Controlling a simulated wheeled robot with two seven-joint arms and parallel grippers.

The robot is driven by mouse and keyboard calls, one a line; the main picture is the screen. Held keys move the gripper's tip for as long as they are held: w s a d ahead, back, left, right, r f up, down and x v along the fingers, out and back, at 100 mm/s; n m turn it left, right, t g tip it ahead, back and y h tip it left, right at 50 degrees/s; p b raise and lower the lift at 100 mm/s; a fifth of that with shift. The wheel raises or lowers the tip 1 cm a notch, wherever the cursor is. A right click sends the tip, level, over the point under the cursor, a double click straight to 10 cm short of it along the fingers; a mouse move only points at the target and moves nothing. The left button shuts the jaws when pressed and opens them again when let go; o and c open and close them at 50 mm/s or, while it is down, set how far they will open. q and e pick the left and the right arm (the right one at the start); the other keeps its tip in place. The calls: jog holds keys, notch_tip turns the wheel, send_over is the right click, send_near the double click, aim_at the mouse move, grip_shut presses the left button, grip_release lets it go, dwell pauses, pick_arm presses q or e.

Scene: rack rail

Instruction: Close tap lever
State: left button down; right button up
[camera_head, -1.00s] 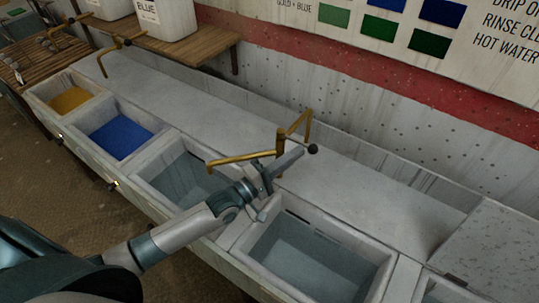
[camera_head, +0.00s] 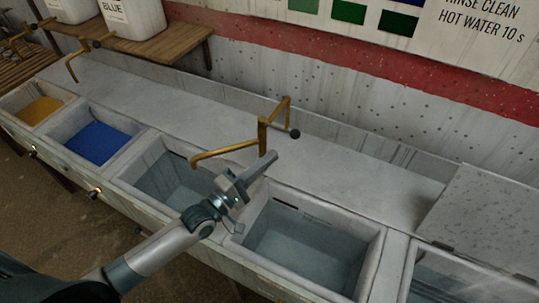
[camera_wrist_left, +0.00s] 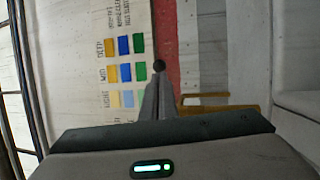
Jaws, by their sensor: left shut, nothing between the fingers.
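The brass tap (camera_head: 262,134) stands on the basin ledge, its spout reaching left over a grey water basin. Its bent brass lever (camera_head: 287,108) rises to the right and ends in a black knob (camera_head: 295,133). My left gripper (camera_head: 270,157) is shut and empty, below and left of the knob, with a visible gap in the head view. In the left wrist view the black knob (camera_wrist_left: 159,66) appears just beyond the closed fingertips (camera_wrist_left: 157,84); brass tap parts (camera_wrist_left: 220,108) show to their right. My right gripper is not in view.
Basins with yellow (camera_head: 40,109) and blue (camera_head: 97,142) contents lie to the left. Another water basin (camera_head: 375,255) is right of my arm. A second brass tap (camera_head: 75,60) stands far left. The wall with a colour chart (camera_head: 350,12) is behind; the ledge right of the tap is clear.

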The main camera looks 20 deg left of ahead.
pick_arm(q)
jog(key=s+a+f+b, duration=0.1)
jog(key=s+b, duration=0.1)
jog(key=s, duration=0.5)
jog(key=shift+s+a+f, duration=0.2)
jog(key=shift+a, duration=0.1)
dwell(0.3)
